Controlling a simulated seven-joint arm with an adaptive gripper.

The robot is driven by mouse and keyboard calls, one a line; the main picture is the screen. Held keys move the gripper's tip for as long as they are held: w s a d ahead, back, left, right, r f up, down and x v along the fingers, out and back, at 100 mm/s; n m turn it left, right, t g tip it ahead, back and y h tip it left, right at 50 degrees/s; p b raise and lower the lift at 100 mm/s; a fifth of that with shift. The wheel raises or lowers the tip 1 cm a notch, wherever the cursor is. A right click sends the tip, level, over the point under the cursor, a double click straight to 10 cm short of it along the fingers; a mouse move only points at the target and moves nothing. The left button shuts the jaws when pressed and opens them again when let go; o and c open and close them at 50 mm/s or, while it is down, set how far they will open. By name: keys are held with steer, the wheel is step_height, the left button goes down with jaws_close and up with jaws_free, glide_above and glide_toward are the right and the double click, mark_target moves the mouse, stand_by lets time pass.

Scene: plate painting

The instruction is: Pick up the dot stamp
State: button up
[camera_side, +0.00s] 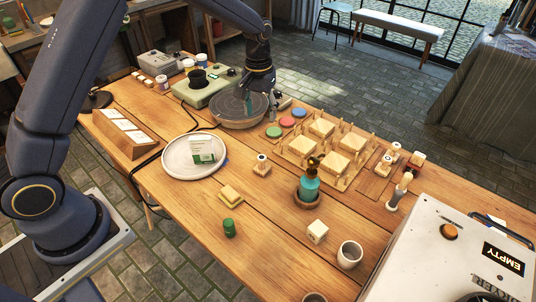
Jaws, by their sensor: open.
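My gripper (252,103) is open, low over the round grey turntable (232,121) at the back of the table. A small dark and pale piece (283,101) lies just right of it, partly hidden; I cannot tell what it is. I cannot tell for sure which thing is the dot stamp. A small wooden block with a dark round top (262,165) stands mid-table, well away from my gripper. Similar small wooden pieces with round tops (390,157) stand at the right by the rack. Nothing is clearly held.
Green (273,132), red (287,121) and blue (300,112) pads lie beside the turntable. A pegged wooden rack (342,183) stands right of them. A white plate (180,168) with a card is at left. A teal bottle (309,186) and a white machine (440,265) stand nearer.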

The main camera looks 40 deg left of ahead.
mark_target(262, 157)
steer(key=f, duration=1.2)
steer(key=shift+s+d+f, duration=0.1)
steer(key=shift+s+f, duration=0.05)
steer(key=shift+s, duration=0.05)
steer(key=shift+s+d+f, duration=0.1)
steer(key=shift+d+f, duration=0.1)
steer(key=shift+f, duration=1.15)
steer(key=shift+s+d+f, duration=0.1)
steer(key=shift+d+f, duration=0.05)
steer(key=shift+f, duration=1.2)
steer(key=shift+c, duration=0.4)
jaws_close()
steer(key=shift+r, duration=0.1)
